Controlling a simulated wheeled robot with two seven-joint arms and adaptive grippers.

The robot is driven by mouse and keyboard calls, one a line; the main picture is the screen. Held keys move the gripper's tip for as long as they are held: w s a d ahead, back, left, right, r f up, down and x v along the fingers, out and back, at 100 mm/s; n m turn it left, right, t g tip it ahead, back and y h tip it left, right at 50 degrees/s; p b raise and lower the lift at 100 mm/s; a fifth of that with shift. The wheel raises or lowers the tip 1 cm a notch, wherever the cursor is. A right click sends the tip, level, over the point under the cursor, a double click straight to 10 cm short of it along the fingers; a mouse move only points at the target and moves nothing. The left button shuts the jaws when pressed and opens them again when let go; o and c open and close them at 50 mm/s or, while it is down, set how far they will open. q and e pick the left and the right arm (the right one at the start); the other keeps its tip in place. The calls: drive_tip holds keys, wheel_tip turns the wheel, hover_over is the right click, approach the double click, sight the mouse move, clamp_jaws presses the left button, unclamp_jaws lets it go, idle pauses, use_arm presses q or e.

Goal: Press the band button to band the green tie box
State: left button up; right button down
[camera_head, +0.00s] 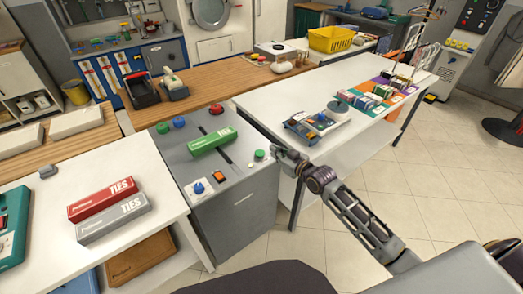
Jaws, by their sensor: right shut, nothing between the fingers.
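The green tie box (212,141) lies on top of the grey banding machine (240,210), across its dark slot. At the machine's right edge sits a green button (259,155), with a small pale button (250,166) beside it. An orange button (219,176) and a blue knob (198,188) are near the front edge. A red button (216,109) is at the back. I cannot read which is the band button. My right gripper (274,152) is shut and empty, just right of the green button; I cannot tell if they touch. My left gripper is not in view.
Red (101,201) and grey (112,217) tie boxes lie on the white table at left. The white table (270,100) behind my right arm holds a blue tray device (313,125) and several small boxes.

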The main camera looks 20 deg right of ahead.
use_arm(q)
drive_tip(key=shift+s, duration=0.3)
use_arm(e)
drive_tip(key=shift+w, duration=0.1)
drive_tip(key=shift+w, duration=0.1)
hover_over(262, 155)
drive_tip(key=shift+a+f, duration=0.2)
drive_tip(key=shift+f, duration=0.9)
wheel_tip(262, 155, down, 4)
drive_tip(key=shift+d+r, duration=0.1)
drive_tip(key=shift+r, duration=0.15)
drive_tip(key=shift+f, duration=0.3)
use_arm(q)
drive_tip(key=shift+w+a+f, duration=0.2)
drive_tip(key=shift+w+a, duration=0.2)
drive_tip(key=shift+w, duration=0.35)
use_arm(e)
drive_tip(key=shift+f, duration=0.1)
